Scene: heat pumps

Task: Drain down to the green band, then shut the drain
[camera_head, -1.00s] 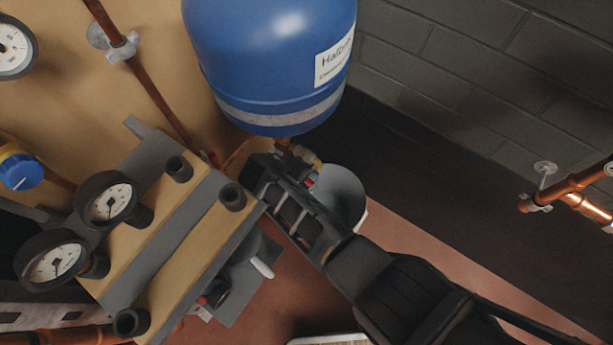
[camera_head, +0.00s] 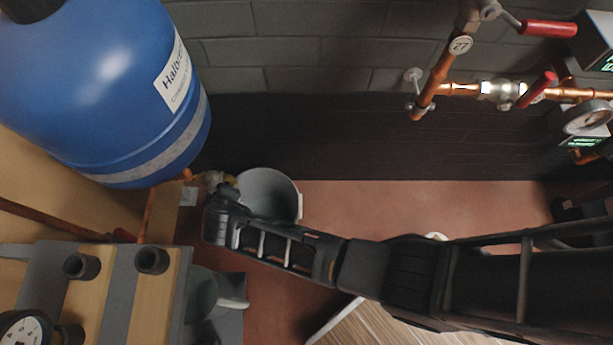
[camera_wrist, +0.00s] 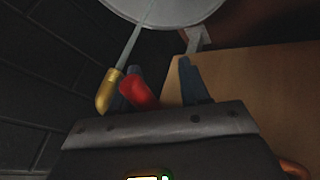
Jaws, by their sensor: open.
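In the wrist view, a brass drain outlet (camera_wrist: 107,92) and its red handle (camera_wrist: 138,92) sit at my open gripper (camera_wrist: 158,82). The handle lies between the fingers, close to the left one; I cannot tell whether they touch. A thin pale stream, which looks like water, runs from the outlet to a grey bucket (camera_wrist: 165,12). In the head view, my gripper (camera_head: 222,195) is at the brass fitting below the blue vessel (camera_head: 105,90), beside the bucket (camera_head: 285,190). My arm hides part of the drain. A gauge (camera_head: 22,330) is cut off at the lower left; no green band is readable.
Copper pipes with red-handled valves (camera_head: 548,28) and another gauge (camera_head: 588,117) are on the right wall. A grey-and-wood block with black stubs (camera_head: 152,260) stands at the lower left. A wood-topped surface (camera_head: 385,325) lies below my arm. Red floor is open right of the bucket.

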